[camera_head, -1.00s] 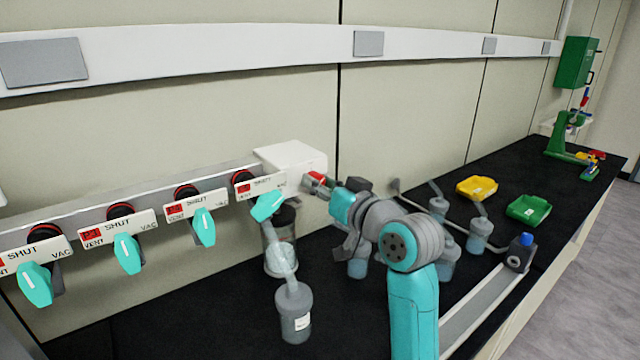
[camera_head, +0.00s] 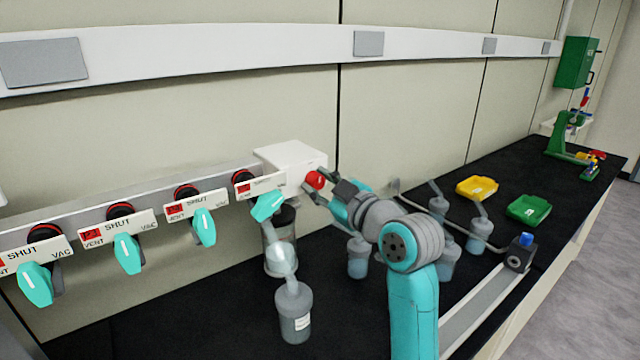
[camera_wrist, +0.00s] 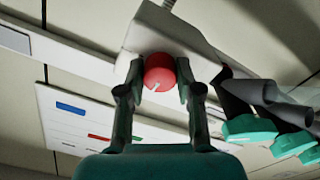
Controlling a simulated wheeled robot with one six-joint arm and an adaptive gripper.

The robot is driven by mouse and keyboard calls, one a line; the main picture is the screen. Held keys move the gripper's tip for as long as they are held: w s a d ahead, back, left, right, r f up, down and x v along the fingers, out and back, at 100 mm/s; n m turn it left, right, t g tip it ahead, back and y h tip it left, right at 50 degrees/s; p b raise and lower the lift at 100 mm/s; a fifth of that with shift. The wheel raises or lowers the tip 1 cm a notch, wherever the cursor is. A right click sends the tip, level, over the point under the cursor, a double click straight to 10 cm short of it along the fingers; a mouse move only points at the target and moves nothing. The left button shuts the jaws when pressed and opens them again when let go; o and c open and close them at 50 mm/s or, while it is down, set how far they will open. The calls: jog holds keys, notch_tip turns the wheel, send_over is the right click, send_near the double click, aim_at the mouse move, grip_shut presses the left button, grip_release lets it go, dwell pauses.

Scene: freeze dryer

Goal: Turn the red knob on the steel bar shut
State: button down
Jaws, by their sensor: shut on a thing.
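The round red knob (camera_head: 315,180) sits on the end of a white block (camera_head: 285,156) at the right end of the steel bar (camera_head: 150,189). My gripper (camera_head: 319,184) reaches it from the right and is shut on it. In the wrist view the red knob (camera_wrist: 160,70) lies between the two fingertips of my gripper (camera_wrist: 160,78), one on each side. A pale slanted line marks the lower part of the knob's face. The fingertips hide the knob's sides.
Several teal valve levers with SHUT/VENT/VAC plates hang along the bar; the nearest lever (camera_head: 267,205) is just left of the gripper. A clear flask (camera_head: 294,312) hangs below it. Yellow (camera_head: 477,187) and green (camera_head: 528,208) trays lie right on the black bench.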

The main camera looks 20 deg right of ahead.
jog(key=shift+n, duration=0.5)
jog(key=c, duration=0.8)
grip_release()
jog(key=shift+o, duration=0.2)
jog(key=shift+s, duration=0.1)
jog(key=v, duration=1.2)
